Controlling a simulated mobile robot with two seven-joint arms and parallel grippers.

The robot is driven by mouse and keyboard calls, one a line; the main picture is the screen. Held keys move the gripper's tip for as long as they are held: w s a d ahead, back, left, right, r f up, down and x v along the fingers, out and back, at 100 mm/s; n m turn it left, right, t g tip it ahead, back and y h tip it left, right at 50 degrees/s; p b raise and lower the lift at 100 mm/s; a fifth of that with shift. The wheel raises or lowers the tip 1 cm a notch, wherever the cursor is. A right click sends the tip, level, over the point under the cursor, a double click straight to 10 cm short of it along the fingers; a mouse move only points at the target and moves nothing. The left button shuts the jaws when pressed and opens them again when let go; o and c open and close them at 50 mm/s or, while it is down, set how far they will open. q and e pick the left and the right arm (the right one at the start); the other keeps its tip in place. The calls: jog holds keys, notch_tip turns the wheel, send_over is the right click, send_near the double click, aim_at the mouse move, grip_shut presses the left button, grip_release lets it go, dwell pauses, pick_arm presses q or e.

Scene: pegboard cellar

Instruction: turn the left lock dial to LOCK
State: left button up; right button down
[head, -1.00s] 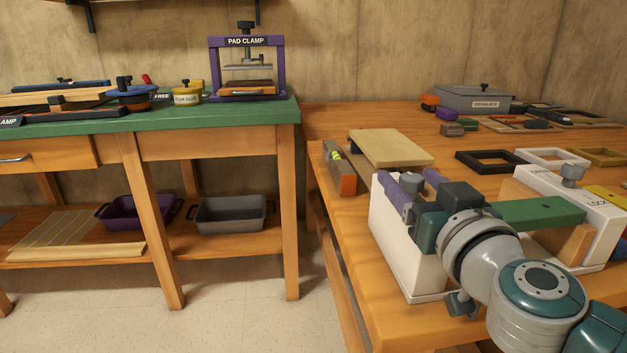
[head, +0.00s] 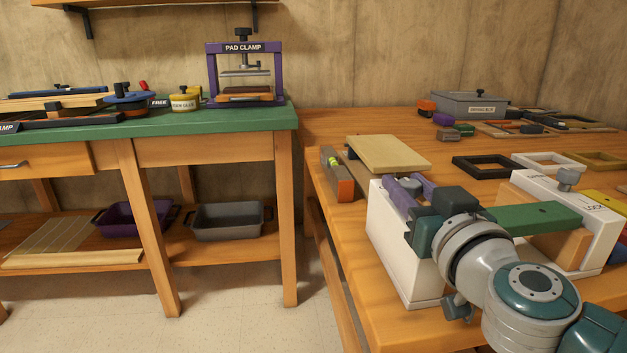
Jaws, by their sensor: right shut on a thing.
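A white lock block (head: 398,255) stands at the near edge of the right-hand workbench. My right gripper (head: 411,188), with purple fingers, reaches down over its top and is shut on a small grey knob there, apparently the left lock dial (head: 410,183). The fingers and gripper body hide most of this dial, its pointer and its markings, so I cannot tell its setting. A second white lock block (head: 603,225) to the right carries a grey dial (head: 570,178) and the word LOCK. A green bar (head: 537,218) runs between the blocks. My left gripper is not in view.
A pale board (head: 388,153) and a spirit level (head: 338,176) lie just behind the left block. Several frames (head: 487,166) and a grey box (head: 470,104) lie farther back. A green-topped bench (head: 230,119) with a purple pad clamp (head: 211,75) stands left, across a floor gap.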

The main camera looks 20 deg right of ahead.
jog(key=shift+r+m+h+p, duration=0.1)
jog(key=shift+m+h+p, duration=0.25)
jog(key=shift+p, duration=0.25)
jog(key=m+g+h+p, duration=0.1)
jog(key=m+h, duration=0.1)
jog(key=h, duration=0.1)
jog(key=shift+a+m+g+h+p, duration=0.1)
jog(key=shift+m+g+h+p, duration=0.25)
jog(key=shift+m+g+h, duration=1.2)
jog(key=shift+g+h, duration=0.05)
jog(key=shift+h, duration=0.75)
jog(key=c, duration=0.5)
grip_release()
